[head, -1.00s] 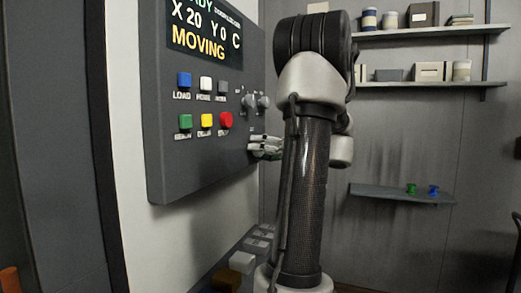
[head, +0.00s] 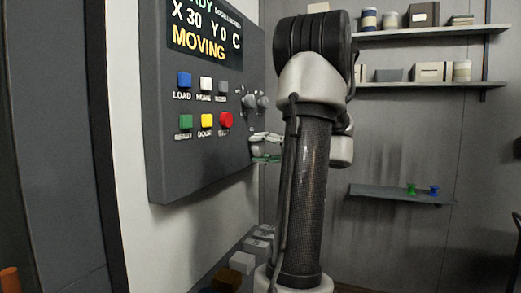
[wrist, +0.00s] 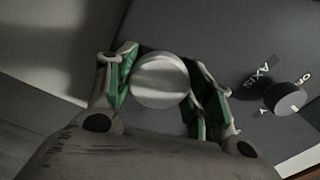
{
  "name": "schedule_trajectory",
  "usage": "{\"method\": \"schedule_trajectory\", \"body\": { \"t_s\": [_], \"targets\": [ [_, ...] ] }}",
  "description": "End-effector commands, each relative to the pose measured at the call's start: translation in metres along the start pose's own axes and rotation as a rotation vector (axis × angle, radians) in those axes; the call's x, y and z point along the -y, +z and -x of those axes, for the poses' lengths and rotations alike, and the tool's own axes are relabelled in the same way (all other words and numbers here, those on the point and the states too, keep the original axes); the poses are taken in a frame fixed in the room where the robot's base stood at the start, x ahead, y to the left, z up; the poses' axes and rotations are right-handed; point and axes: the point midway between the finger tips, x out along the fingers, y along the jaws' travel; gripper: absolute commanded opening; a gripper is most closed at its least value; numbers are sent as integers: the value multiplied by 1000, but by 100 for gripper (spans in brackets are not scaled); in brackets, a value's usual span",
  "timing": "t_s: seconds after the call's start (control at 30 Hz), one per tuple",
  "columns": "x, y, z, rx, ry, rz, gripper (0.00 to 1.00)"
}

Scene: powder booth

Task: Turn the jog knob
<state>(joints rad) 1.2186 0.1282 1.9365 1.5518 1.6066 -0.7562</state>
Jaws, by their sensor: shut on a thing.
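The jog knob (wrist: 160,80) is a round pale grey knob on the dark control panel. In the wrist view it sits between the two green-padded fingers of my gripper (wrist: 163,92), which is shut on it. In the head view my gripper (head: 265,148) is at the lower right edge of the panel (head: 165,150), partly hidden by my arm, and the jog knob is hidden there.
Blue, white and grey buttons stand above green, yellow and red ones (head: 226,119). Selector knobs (head: 255,101) sit just above my gripper; the black axis knob (wrist: 284,99) is close to its right finger. Shelves (head: 420,84) line the back wall.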

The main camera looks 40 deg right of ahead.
Motion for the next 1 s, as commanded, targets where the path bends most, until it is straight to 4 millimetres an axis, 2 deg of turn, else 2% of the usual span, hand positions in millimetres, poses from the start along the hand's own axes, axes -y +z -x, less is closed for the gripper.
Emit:
{"method": "schedule_trajectory", "body": {
  "t_s": [0.67, 0.7, 0.8, 1.0],
  "targets": [
    [-1, 0, 0, -1, 2, -67, 28],
    [-1, 0, 0, -1, 2, -67, 56],
    [-1, 0, 0, -1, 2, -67, 74],
    [0, 0, 0, -1, 1, -66, 74]
  ]
}}
